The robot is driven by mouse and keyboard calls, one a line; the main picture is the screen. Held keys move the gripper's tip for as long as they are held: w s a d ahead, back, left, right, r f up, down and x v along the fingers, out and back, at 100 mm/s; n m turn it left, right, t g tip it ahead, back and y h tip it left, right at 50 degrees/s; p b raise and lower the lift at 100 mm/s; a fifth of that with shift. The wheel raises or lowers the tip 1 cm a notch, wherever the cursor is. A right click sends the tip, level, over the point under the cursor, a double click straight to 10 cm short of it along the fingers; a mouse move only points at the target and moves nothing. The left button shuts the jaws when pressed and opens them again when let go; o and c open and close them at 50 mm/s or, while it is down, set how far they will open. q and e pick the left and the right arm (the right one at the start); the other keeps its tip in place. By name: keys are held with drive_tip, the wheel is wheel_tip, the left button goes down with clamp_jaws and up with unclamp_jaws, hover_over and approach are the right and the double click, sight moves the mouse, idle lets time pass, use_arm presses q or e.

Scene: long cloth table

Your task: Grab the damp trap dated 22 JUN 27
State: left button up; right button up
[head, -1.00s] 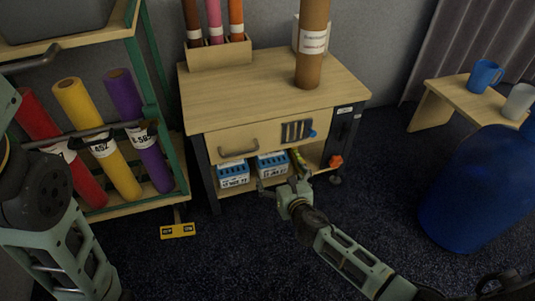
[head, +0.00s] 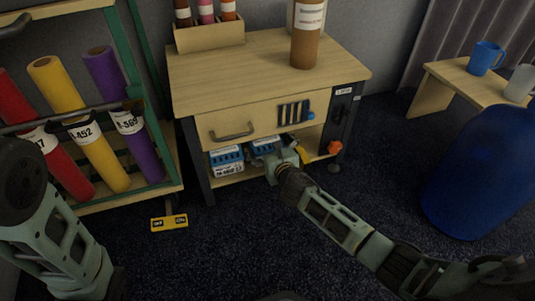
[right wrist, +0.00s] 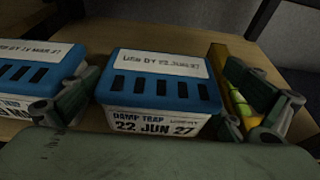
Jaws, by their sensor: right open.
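The damp trap dated 22 JUN 27 (right wrist: 158,84) is a white box with a blue slotted lid, on the shelf under the drawer. In the right wrist view it lies between the two fingers of my open right gripper (right wrist: 172,108), with its dated front facing me. In the head view my right gripper (head: 277,164) reaches into the shelf and partly covers this trap (head: 263,146). A second, similar damp trap (right wrist: 34,72) sits just left of it; its label is partly hidden by the left finger. My left arm shows at the left, but its gripper is out of view.
A yellow item (right wrist: 228,80) with green parts lies right of the trap, near the right finger. The drawer (head: 250,118) hangs above the shelf. A rack with coloured rolls (head: 92,120) stands left; a blue barrel (head: 478,180) stands right.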

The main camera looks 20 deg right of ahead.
drive_tip(key=c, duration=1.3)
drive_tip(key=shift+r, duration=0.15)
